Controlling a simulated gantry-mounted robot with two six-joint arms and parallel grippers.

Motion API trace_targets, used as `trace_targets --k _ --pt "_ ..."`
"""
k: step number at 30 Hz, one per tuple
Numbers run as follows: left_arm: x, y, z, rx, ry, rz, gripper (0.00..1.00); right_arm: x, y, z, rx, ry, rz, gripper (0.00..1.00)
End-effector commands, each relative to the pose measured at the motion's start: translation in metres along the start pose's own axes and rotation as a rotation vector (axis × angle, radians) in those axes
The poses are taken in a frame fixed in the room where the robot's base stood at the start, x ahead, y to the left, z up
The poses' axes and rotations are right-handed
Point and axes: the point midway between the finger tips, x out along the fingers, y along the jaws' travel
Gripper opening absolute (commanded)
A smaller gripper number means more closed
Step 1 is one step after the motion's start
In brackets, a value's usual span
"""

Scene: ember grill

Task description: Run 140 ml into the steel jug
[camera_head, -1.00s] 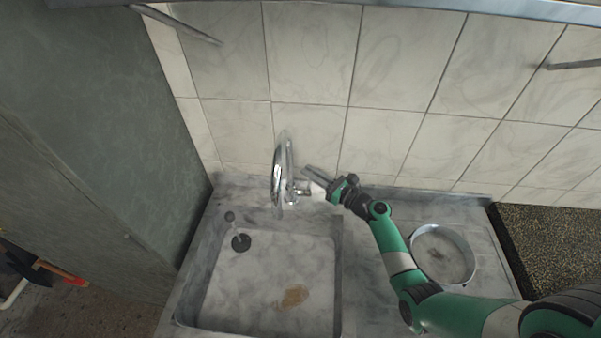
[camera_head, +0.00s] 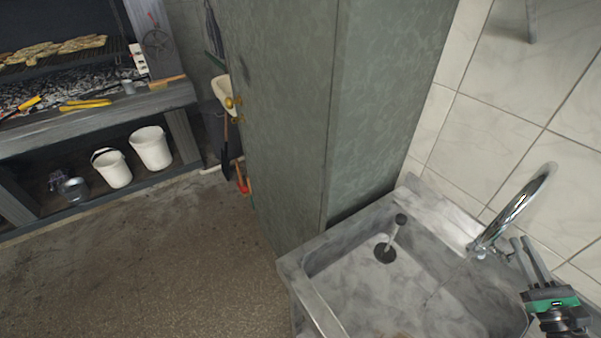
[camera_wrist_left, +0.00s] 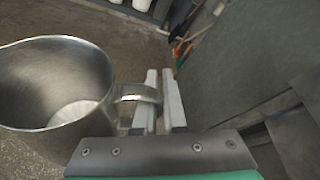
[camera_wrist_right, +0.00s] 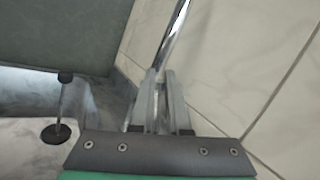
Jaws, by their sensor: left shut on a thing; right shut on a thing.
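The steel jug (camera_wrist_left: 55,90) fills the left of the left wrist view, its open top visible. Its inside is grey with a paler patch at the bottom; I cannot tell whether it holds water. My left gripper (camera_wrist_left: 160,75) is shut on the jug's handle. The jug and left gripper are out of the head view. The chrome tap (camera_head: 512,213) curves up over the sink (camera_head: 330,318). My right gripper (camera_head: 520,240) is at the tap's base, shut on its lever, which the fingers mostly hide. The right wrist view shows the spout (camera_wrist_right: 175,35) beyond the fingers. No water stream is visible.
A tall green-grey cabinet (camera_head: 285,110) stands left of the sink. A black plug (camera_head: 385,253) with an upright stem is in the basin. A tiled wall (camera_head: 490,130) backs the sink. At the far left is a grill bench (camera_head: 95,120) with white buckets (camera_head: 152,148) below. The floor between is open.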

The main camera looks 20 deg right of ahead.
Motion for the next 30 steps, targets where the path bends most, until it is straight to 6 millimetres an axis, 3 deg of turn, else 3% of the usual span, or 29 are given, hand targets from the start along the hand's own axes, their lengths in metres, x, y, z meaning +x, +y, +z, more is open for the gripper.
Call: trace_targets --k 1,6,17,22,30 --pt "0.000 0.000 0.001 0.001 -0.001 -0.001 0.00 0.000 0.000 0.000 0.001 0.001 -0.001 0.16" --pt "0.000 0.000 0.001 0.001 -0.001 -0.001 0.00 0.000 -0.001 0.000 0.001 0.001 -0.001 0.44" --pt "-0.002 -0.002 0.004 0.001 -0.002 -0.001 0.00 0.002 -0.003 0.007 0.001 -0.001 -0.001 0.44" --pt "-0.008 -0.011 0.020 0.001 -0.002 -0.001 0.00 0.009 -0.013 0.038 -0.003 -0.001 -0.002 0.44" --pt "-0.022 -0.030 0.054 0.001 -0.001 -0.001 0.00 -0.016 -0.001 0.113 -0.002 0.001 -0.002 0.44"
